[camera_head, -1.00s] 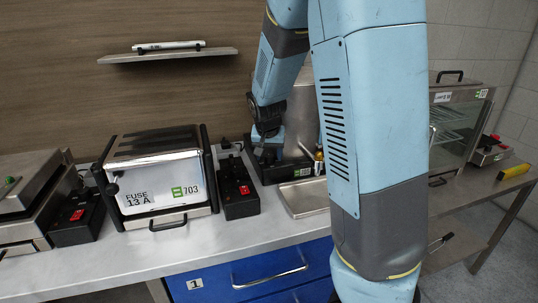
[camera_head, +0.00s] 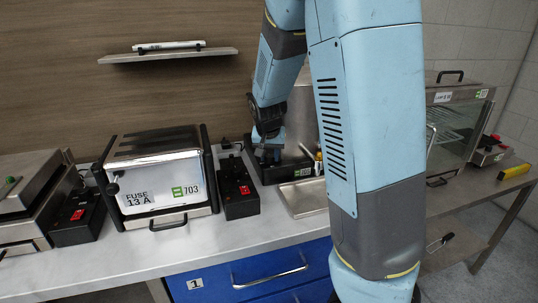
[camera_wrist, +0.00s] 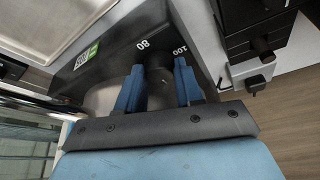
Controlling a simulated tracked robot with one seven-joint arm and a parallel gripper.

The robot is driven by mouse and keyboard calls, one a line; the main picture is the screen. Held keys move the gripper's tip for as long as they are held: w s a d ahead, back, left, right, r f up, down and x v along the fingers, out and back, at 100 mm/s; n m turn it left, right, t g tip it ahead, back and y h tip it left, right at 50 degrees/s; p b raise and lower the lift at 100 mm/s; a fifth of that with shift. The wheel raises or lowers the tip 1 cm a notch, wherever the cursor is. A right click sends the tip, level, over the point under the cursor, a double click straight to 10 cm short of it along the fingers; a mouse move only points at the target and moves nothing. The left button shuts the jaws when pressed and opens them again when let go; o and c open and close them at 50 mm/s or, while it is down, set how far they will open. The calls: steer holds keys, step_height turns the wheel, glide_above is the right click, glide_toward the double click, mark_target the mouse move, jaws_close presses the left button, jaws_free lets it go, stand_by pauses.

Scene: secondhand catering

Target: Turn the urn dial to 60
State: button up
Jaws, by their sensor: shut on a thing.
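The urn (camera_head: 302,112) is a steel body on a black base, partly hidden behind my arm in the head view. In the wrist view, its black base (camera_wrist: 103,57) carries a green-and-white label and the printed marks 80 and 100. The dial (camera_wrist: 158,62) is a dark round knob on that base. My gripper (camera_wrist: 159,68) has its two blue fingers on either side of the dial, shut on it. The dial's pointer and the 60 mark cannot be made out. In the head view my gripper (camera_head: 268,154) is at the urn's base, its fingertips small and dark.
A shallow metal tray (camera_head: 304,196) lies in front of the urn. A black box with a red switch (camera_head: 238,190) and a toaster marked 703 (camera_head: 160,170) stand to the left. The counter front (camera_head: 150,248) is clear.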

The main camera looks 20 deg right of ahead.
steer(key=shift+m, duration=0.4)
steer(key=m, duration=0.1)
steer(key=m+h, duration=0.1)
steer(key=m, duration=0.1)
steer(key=shift+w+a+m+g, duration=0.1)
steer(key=shift+a+m+g, duration=0.05)
steer(key=shift+m+g, duration=0.15)
steer(key=shift+m+g+h, duration=0.6)
steer(key=shift+m+g, duration=0.2)
steer(key=shift+m, duration=1.4)
steer(key=shift+w, duration=0.1)
steer(key=o, duration=1)
steer(key=shift+r, duration=0.1)
steer(key=v, duration=1.3)
steer(key=shift+a+r, duration=0.15)
steer(key=shift+a, duration=0.1)
